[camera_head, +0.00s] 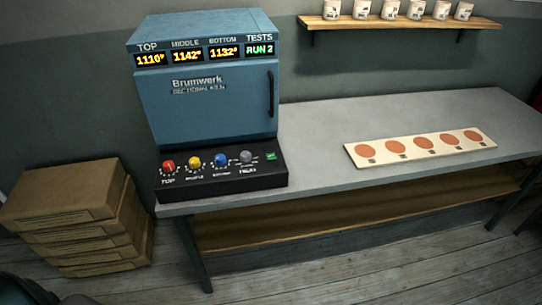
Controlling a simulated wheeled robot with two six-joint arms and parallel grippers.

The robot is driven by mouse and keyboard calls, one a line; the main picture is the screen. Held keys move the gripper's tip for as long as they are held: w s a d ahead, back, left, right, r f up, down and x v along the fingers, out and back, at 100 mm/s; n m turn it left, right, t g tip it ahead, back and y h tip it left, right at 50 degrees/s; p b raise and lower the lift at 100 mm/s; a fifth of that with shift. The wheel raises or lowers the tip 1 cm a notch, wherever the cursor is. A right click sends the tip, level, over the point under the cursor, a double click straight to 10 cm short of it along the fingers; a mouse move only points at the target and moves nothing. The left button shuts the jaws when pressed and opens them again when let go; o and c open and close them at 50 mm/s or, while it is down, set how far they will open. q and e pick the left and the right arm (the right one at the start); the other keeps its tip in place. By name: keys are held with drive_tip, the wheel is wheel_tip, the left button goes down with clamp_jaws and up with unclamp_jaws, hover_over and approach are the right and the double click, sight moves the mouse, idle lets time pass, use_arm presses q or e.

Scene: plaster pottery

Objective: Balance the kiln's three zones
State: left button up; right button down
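The blue kiln (205,105) stands at the left end of the grey table with its door shut. Its displays read TOP 1110° (150,59), MIDDLE 1142° (187,55), BOTTOM 1132° (224,52) and TESTS RUN 2 (260,49). A black control panel (225,183) in front carries a red TOP knob (168,165), a yellow knob (195,162), a blue knob (221,159), a grey knob (246,156) and a small green button (271,156). The pointer directions are too small to read surely. Neither gripper is in view.
A pale board (400,155) with several orange discs lies on the table's (330,125) right half. Several white cups stand on a wall shelf (400,24). Stacked cardboard boxes (75,217) stand on the floor at left. The tabletop between panel and board is clear.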

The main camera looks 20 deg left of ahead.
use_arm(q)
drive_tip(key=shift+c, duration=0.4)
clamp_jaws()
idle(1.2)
